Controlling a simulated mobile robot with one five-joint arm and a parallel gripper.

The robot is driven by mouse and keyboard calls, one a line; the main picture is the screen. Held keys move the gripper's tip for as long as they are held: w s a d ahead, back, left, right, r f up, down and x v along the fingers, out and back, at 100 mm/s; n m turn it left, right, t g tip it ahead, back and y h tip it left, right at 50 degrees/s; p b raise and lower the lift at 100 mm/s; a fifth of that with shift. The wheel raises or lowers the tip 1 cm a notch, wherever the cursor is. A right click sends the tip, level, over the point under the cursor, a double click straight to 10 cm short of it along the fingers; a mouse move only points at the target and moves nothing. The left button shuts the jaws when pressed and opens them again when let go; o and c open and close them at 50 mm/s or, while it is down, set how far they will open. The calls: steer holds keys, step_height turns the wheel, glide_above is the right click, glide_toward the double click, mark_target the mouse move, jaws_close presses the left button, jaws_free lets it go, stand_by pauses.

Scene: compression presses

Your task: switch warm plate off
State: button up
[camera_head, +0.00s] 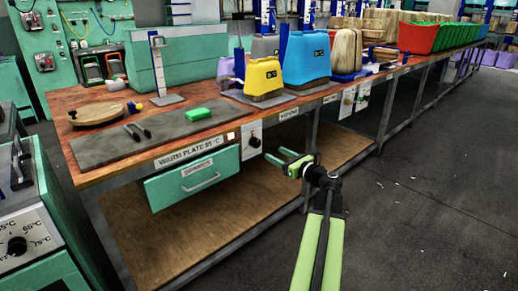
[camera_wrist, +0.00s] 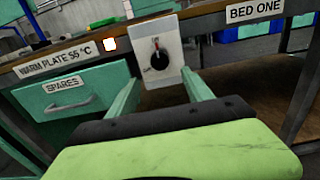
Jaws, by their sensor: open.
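The warm plate (camera_head: 150,138) is a dark grey slab on the wooden bench, above a "WARM PLATE 55 °C" label (camera_head: 187,154). Right of the label, a small lamp (camera_head: 230,136) glows; it also shows in the wrist view (camera_wrist: 110,44). Beside it is a white switch panel with a black rotary knob (camera_head: 254,142). In the wrist view the knob (camera_wrist: 159,60) has its pointer roughly upward, near a red mark. My gripper (camera_head: 275,161) is open and empty, in front of the bench edge. In the wrist view its fingers frame the panel from below, apart from the knob.
A green "SPARES" drawer (camera_head: 195,178) hangs under the bench, left of the knob. A "BED ONE" label (camera_wrist: 255,11) and a bench leg (camera_wrist: 302,95) are to the right. A green block (camera_head: 198,114) lies on the plate.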

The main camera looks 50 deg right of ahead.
mark_target(258, 145)
steer(key=w, duration=1)
steer(key=shift+d, duration=0.35)
steer(key=shift+s, duration=0.1)
steer(key=shift+c, duration=0.5)
